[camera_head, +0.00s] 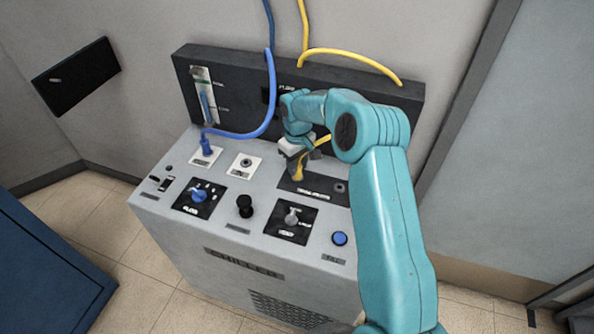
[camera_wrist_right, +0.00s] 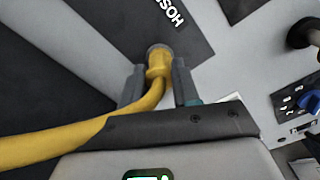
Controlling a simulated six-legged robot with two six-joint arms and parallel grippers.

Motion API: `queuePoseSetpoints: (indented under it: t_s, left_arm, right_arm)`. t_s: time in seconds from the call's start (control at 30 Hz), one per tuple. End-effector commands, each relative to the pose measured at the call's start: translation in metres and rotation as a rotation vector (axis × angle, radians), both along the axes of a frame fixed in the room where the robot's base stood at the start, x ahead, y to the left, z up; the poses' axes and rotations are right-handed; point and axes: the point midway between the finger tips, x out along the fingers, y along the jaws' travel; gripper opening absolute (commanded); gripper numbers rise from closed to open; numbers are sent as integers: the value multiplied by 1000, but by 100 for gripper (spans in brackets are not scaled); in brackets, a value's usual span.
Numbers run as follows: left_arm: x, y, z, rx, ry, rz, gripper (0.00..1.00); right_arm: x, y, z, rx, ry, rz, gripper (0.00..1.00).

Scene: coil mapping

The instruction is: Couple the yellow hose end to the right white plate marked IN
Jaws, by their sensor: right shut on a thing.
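The yellow hose end (camera_head: 299,168) is at the dark plate (camera_head: 328,198) on the machine's top; I cannot tell whether it sits in a socket there or is just above it. My right gripper (camera_head: 298,160) is shut on it. In the right wrist view the yellow hose end (camera_wrist_right: 158,68) is between the two fingers, with a grey ring at its tip. The right white plate (camera_head: 244,166) has an empty round socket and lies left of the gripper; its marking is too small to read. My left gripper is not in view.
A blue hose (camera_head: 240,134) is plugged at the left white plate (camera_head: 205,157). The machine top also has a blue knob (camera_head: 199,195), a black knob (camera_head: 245,205), a grey knob (camera_head: 292,216) and a blue button (camera_head: 340,238). A dark back panel (camera_head: 340,88) stands behind.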

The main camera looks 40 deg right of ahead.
Motion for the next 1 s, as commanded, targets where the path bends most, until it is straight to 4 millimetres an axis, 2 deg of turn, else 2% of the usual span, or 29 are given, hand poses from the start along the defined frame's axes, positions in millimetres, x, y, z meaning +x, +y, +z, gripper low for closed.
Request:
queuePoseSetpoints:
  t_s: [1.0]
  left_arm:
    - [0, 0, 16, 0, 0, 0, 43]
  right_arm:
    - [0, 1, 25, 2, 0, 0, 0]
